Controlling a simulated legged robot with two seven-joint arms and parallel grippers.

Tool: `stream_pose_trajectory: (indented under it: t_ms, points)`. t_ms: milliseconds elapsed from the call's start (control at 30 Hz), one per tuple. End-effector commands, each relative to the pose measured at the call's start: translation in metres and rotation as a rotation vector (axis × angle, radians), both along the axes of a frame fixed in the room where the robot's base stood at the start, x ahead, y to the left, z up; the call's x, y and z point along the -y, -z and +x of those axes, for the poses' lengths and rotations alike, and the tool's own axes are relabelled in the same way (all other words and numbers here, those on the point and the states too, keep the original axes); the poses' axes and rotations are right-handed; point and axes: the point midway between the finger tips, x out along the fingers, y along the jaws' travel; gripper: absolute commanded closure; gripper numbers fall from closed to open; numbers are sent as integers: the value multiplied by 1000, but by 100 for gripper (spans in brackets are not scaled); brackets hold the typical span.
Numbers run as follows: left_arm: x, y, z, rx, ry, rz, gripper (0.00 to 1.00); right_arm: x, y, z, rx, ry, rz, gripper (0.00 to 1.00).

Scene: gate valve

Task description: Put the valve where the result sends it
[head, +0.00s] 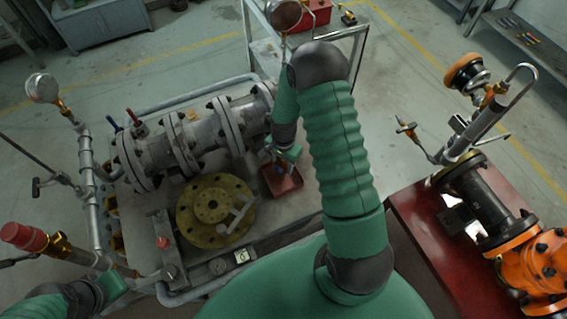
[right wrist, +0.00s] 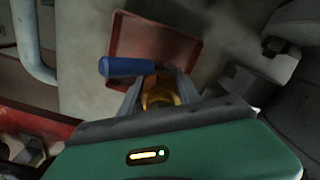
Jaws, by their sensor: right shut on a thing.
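My right gripper (right wrist: 160,98) is shut on a small valve with a blue lever (right wrist: 128,66) and a brass body, partly hidden between the fingers. In the head view, my right gripper (head: 284,153) is above or at a small red tray (head: 285,186) on the bench; the valve is hard to make out there. The tray also shows in the right wrist view (right wrist: 180,46), behind the valve; I cannot tell if they touch. A small lit display (head: 242,256) on the bench front is too small to read. My left arm shows at the lower left; its fingers are not clear.
A grey flanged pipe (head: 190,140) and a yellow-brown round flange (head: 215,210) lie left of the tray. A dark red stand (head: 420,225) with an orange-ended pipe assembly stands right. A red bin (head: 313,14) is at the back.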

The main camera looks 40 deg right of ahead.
Motion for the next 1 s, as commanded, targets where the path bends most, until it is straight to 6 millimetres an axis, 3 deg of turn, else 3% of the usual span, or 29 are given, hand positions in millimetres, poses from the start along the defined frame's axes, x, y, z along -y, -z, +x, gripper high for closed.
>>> stream_pose_trajectory:
  t_ms: [67,100,167,467,567,1000]
  points:
    - [0,1,0,0,0,0,60,0,0,0,-1,0,-1,100]
    - [0,1,0,0,0,0,60,-1,1,-1,-3,-1,-2,60]
    - [0,1,0,0,0,0,60,-1,0,0,-2,-1,-3,52]
    - [0,1,0,0,-1,0,60,0,-1,0,-2,0,-1,52]
    - [0,2,0,0,-1,0,60,1,-10,1,1,-1,-2,52]
    - [0,9,0,0,0,0,60,0,-110,1,2,-2,-3,52]
